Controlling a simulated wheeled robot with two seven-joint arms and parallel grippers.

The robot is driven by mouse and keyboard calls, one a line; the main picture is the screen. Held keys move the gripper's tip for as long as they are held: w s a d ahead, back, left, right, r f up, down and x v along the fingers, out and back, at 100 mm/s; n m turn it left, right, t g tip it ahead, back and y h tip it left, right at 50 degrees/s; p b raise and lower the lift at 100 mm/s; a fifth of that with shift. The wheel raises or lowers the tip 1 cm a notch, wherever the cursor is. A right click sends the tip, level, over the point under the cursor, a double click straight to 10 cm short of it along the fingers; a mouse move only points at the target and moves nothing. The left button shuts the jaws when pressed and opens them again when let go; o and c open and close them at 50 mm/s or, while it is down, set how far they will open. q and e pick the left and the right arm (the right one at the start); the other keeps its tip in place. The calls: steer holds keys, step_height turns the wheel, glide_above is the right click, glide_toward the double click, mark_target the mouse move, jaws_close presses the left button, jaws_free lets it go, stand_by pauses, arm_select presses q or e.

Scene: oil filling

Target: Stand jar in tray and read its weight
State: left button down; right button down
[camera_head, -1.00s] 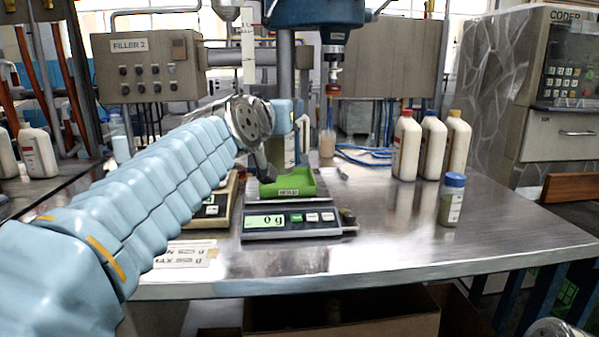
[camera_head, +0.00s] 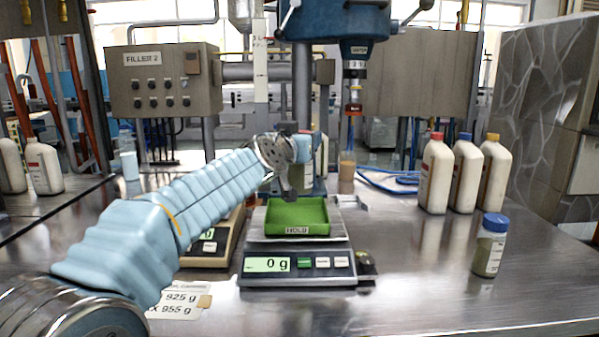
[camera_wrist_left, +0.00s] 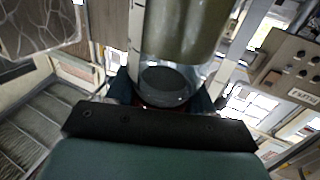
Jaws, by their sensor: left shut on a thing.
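A green tray (camera_head: 312,217) labelled HOLD sits on a scale (camera_head: 297,265) at the middle of the bench. The scale's display reads 0 g, and the tray looks empty. My left gripper (camera_head: 296,192) is behind and above the tray, largely hidden by its own wrist. In the left wrist view it is shut on a clear jar (camera_wrist_left: 182,28) with an olive-coloured content. In the head view I cannot make out the held jar clearly. Another jar (camera_head: 490,246) with a blue lid stands upright at the right. My right gripper is out of view.
A second scale (camera_head: 200,247) lies partly under my left arm. Several white bottles (camera_head: 435,175) stand at the back right. A filler machine (camera_head: 330,18) rises behind the tray. A printed card (camera_head: 180,308) lies at the front left. The bench's front right is clear.

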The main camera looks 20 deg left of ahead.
arm_select(q)
steer(key=w+a+f, duration=0.2)
steer(key=w+f, duration=0.2)
steer(key=f, duration=0.5)
steer(key=shift+w, duration=0.15)
steer(key=shift+f, duration=0.1)
steer(key=shift+c, duration=2.2)
jaws_free()
